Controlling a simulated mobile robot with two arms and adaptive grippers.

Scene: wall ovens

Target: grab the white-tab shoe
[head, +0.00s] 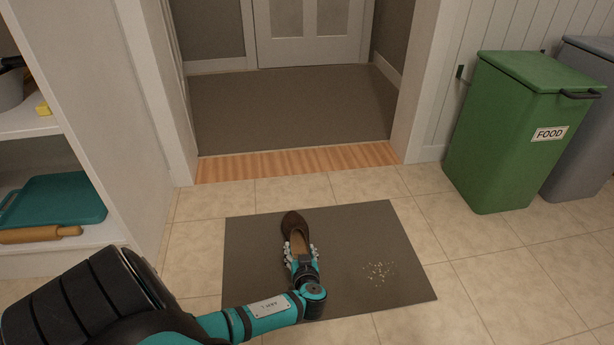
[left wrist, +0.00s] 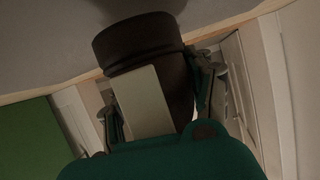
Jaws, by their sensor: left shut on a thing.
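A brown shoe (head: 291,222) shows over the dark grey mat (head: 245,270) in the head view, its toe pointing away from me and its tan inside facing up. My left gripper (head: 300,249) is shut on the shoe, with one finger on each side of it. In the left wrist view the dark brown shoe (left wrist: 178,85) sits between the fingers of the left gripper (left wrist: 165,95). A pale, off-white tab (left wrist: 142,102) shows on the shoe there. I cannot tell whether the shoe touches the mat. My right gripper is not in view.
White crumbs (head: 378,271) lie on the mat's right part. A green bin (head: 510,130) marked FOOD and a grey bin (head: 585,130) stand at the right. White shelves with a teal tray (head: 55,200) stand at the left. The doorway floor (head: 290,105) ahead is clear.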

